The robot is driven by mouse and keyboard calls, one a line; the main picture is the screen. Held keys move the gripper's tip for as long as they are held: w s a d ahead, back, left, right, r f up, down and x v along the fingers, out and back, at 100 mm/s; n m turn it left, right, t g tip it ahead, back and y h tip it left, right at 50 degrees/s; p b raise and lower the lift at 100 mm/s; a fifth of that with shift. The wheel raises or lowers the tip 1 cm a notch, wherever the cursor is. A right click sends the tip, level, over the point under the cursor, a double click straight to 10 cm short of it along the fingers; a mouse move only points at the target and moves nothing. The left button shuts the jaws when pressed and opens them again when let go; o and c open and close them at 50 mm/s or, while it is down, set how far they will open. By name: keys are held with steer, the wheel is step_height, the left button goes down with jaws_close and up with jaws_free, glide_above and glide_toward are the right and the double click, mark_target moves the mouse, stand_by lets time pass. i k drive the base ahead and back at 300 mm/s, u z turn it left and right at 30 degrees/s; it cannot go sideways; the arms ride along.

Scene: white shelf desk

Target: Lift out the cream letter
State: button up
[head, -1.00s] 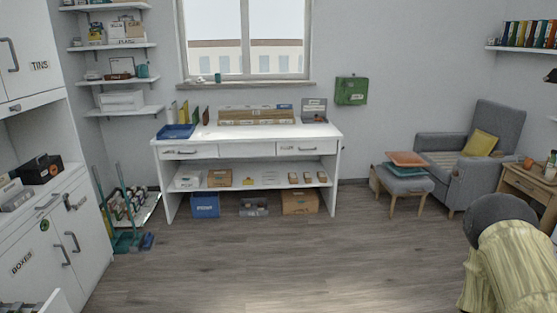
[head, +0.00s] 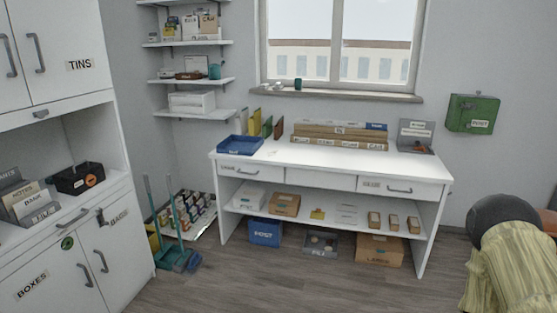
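I cannot make out a cream letter for certain. A grey sorter (head: 38,214) on the left cabinet's counter holds pale, labelled papers; one reads BANK. A grey holder (head: 416,146) with a white label stands at the right end of the white desk (head: 300,160). A green box (head: 472,114) labelled POST hangs on the wall to the desk's right. Its inside is hidden. My gripper is not in view.
A blue tray (head: 240,145) and a wooden rack (head: 340,136) are on the desk. Brooms (head: 160,225) lean beside the left cabinet (head: 95,245). The floor (head: 270,285) before the desk is clear.

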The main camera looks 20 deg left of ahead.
mark_target(16, 197)
steer(key=u, duration=0.7)
steer(key=i, duration=1.2)
steer(key=u, duration=1.05)
